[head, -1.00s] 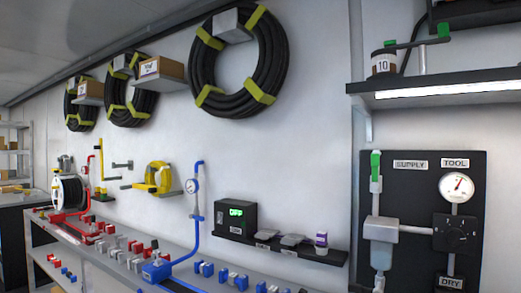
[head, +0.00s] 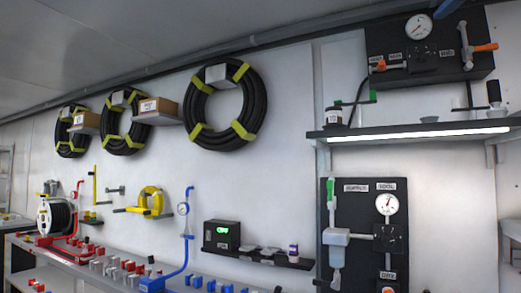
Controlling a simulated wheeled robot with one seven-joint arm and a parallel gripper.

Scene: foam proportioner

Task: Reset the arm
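My gripper and arm do not show in the head view. The wall panel marked SUPPLY and TOOL (head: 353,263) hangs at the lower right, with a round gauge (head: 387,204), a dark square knob plate (head: 388,238), a green-topped valve (head: 331,190) and a clear bowl below it. A second dark panel (head: 455,65) is at the upper right, with a gauge (head: 418,27) and orange handles (head: 485,47). A black device with a green lit display (head: 222,236) stands on a small dark shelf (head: 262,258).
A lit shelf (head: 413,132) juts out at the right with a small jar (head: 333,117). Black hose coils (head: 227,104) hang on the wall. A long bench (head: 110,272) with red, grey and blue fittings runs along the lower left. A hose reel (head: 57,217) stands at its far end.

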